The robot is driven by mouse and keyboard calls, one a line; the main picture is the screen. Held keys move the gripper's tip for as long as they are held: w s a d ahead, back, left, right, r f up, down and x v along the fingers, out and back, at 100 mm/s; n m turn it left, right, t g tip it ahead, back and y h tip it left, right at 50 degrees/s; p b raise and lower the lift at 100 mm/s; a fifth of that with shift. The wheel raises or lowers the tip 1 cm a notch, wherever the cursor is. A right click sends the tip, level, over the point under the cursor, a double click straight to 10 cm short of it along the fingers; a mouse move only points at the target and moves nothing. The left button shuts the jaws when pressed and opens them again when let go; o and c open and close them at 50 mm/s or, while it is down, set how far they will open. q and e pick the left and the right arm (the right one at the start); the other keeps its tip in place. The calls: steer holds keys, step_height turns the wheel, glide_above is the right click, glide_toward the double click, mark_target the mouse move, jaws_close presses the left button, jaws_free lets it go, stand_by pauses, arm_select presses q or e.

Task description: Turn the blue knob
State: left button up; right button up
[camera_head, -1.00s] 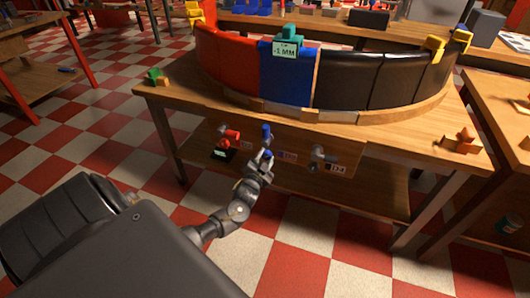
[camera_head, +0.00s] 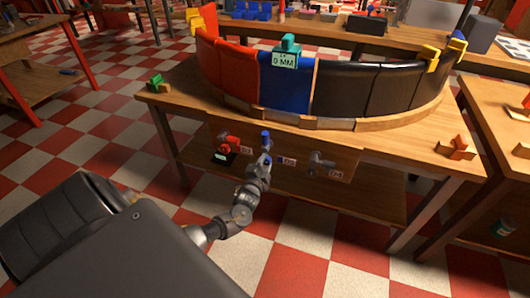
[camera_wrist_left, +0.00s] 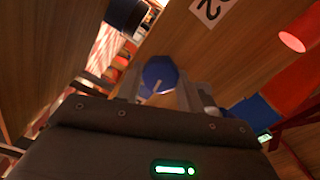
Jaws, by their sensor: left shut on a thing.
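The blue knob (camera_head: 265,135) sticks out at the front of the wooden table, between a red knob (camera_head: 229,141) and a dark knob (camera_head: 319,161). My left gripper (camera_head: 264,158) is shut on the blue knob from the front. In the left wrist view, the knob's round blue face (camera_wrist_left: 160,73) with a light line on it sits between the two fingers (camera_wrist_left: 161,88). A teal gauge (camera_head: 286,52) on top of the blue panel (camera_head: 285,82) reads 0 MM. My right gripper is not in view.
Curved red and black panels (camera_head: 400,88) flank the blue one on a wooden base. Yellow clamps (camera_head: 430,54) hold the ends. Wooden pieces (camera_head: 457,148) lie on the tabletop's right. A lower shelf (camera_head: 300,190) lies behind my arm. Another table (camera_head: 500,120) stands at right.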

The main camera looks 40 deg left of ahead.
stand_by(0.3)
arm_select(q)
steer(key=o, duration=1)
steer(key=shift+s, duration=0.1)
steer(key=shift+s+d, duration=0.15)
steer(key=shift+s, duration=0.1)
steer(key=p+v, duration=0.1)
steer(key=v, duration=0.9)
steer(key=shift+p, duration=0.35)
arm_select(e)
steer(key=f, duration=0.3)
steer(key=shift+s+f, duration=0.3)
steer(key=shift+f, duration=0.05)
